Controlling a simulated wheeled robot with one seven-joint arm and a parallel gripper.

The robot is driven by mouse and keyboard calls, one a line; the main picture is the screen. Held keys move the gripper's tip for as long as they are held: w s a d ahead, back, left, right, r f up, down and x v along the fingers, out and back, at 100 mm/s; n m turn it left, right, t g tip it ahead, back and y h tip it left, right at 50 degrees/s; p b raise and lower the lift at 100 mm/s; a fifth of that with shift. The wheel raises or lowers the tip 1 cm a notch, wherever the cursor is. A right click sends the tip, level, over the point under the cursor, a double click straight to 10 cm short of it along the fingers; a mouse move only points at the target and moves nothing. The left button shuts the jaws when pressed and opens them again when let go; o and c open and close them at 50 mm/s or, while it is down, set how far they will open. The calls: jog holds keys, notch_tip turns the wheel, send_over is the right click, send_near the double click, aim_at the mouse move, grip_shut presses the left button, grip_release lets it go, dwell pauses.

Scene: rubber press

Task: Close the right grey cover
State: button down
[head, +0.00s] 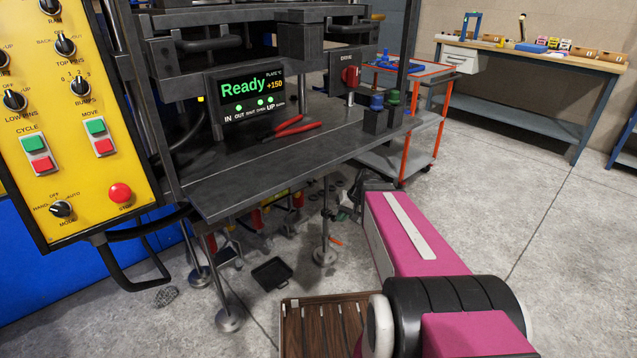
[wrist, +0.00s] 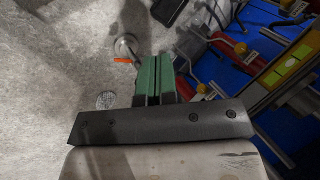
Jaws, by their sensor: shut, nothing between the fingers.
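My gripper (wrist: 153,78) shows green fingers in the wrist view, closed together and empty. In the head view my gripper (head: 350,203) is low beside the press table, near a front leg, and is partly hidden by my pink arm. The press (head: 270,170) has a dark grey table plate at its front. I cannot make out a part that is clearly the right grey cover in either view. The area under the table is shadowed and partly hidden.
A press leg with a round foot (head: 325,257) stands near my gripper; that foot also shows in the wrist view (wrist: 127,47). Red-handled pliers (head: 292,129) lie on the table. A yellow control panel (head: 75,110) is at left. Open floor (head: 540,230) lies right.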

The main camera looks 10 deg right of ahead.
jog(key=w+d+r+t+y, duration=0.25)
jog(key=w+r+y, duration=0.2)
jog(key=w, duration=0.35)
jog(key=w+d+r+t+y, duration=0.2)
jog(key=w+d+r+y, duration=0.1)
jog(key=w+r, duration=0.3)
send_near(309, 182)
jog(key=w+a, duration=0.1)
jog(key=w, duration=0.3)
jog(key=shift+s+a+f, duration=0.3)
jog(key=shift+a+f, duration=0.05)
jog(key=shift+a, duration=0.2)
jog(key=shift+s+a+f, duration=0.25)
jog(key=shift+a+f, duration=0.15)
jog(key=shift+a, duration=0.15)
jog(key=shift+s+a+f, duration=0.3)
jog(key=shift+a+f, duration=0.05)
jog(key=shift+a, duration=0.2)
jog(key=s+a, duration=0.7)
jog(key=a, duration=0.2)
jog(key=shift+a, duration=0.35)
jog(key=shift+s, duration=0.1)
